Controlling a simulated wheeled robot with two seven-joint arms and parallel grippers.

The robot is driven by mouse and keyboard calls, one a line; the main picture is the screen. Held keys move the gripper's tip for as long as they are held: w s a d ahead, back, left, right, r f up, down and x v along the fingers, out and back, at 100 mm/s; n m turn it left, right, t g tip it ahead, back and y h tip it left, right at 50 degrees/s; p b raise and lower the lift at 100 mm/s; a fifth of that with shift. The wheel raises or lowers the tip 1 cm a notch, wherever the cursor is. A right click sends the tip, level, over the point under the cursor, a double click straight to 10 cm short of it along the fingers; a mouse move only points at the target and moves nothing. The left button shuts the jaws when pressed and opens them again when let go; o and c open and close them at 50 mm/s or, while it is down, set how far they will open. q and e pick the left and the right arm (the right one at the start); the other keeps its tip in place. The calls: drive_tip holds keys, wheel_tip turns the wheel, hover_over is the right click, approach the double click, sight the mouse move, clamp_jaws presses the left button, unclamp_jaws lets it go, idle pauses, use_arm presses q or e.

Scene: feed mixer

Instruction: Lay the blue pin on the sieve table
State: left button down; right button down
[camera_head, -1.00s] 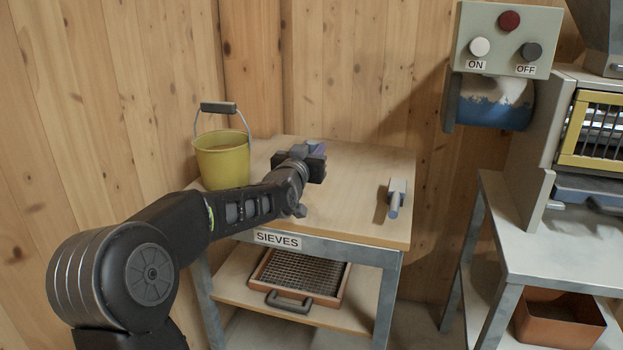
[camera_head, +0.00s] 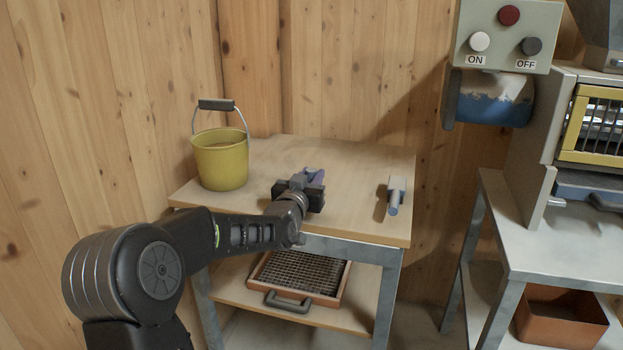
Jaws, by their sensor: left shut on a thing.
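The sieve table (camera_head: 345,222) is a wooden-topped stand with a grey metal frame. My left gripper (camera_head: 307,185) is over the front middle of its top and shut on the blue pin (camera_head: 316,175). Only a small bluish-purple part of the pin shows beyond the jaws; the rest is hidden by the gripper. The pin is very low over the tabletop; I cannot tell whether it touches the wood. My right gripper is not in view.
A yellow bucket (camera_head: 221,160) stands at the table's left. A grey tool with a blue end (camera_head: 396,194) lies at the right. A framed sieve (camera_head: 300,277) is on the lower shelf. The tabletop's back is clear. The mixer's bench (camera_head: 570,245) stands right.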

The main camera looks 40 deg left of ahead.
use_arm(q)
drive_tip(key=shift+f, duration=0.1)
drive_tip(key=c, duration=1.2)
unclamp_jaws()
drive_tip(key=shift+o, duration=0.2)
drive_tip(key=shift+r, duration=0.2)
drive_tip(key=v, duration=1.2)
drive_tip(key=shift+f, duration=0.1)
